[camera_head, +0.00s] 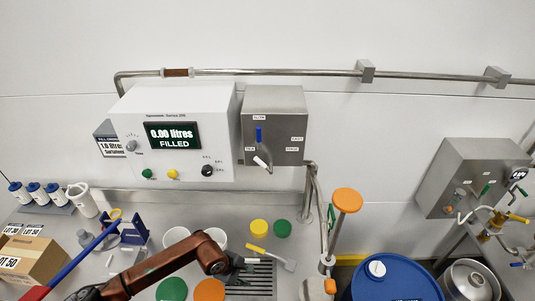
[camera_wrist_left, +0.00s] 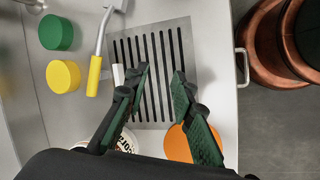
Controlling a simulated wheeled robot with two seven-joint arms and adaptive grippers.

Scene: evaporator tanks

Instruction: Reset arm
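My left arm (camera_head: 170,258) is copper-brown and reaches in from the lower left over the steel counter (camera_head: 115,205). Its gripper (camera_head: 252,268) is above the slotted drain grate (camera_head: 262,284). In the left wrist view the two green-padded fingers (camera_wrist_left: 161,82) stand apart with nothing between them, over the grate (camera_wrist_left: 150,60). A small white piece (camera_wrist_left: 118,76) shows beside the left finger. My right gripper is in neither view.
A yellow-handled scraper (camera_head: 268,256), a yellow lid (camera_head: 259,227) and a green lid (camera_head: 282,228) lie near the gripper. An orange lid (camera_head: 209,290) and a green lid (camera_head: 172,289) are in front. A blue drum (camera_head: 395,280) stands right; a control box (camera_head: 175,135) is behind.

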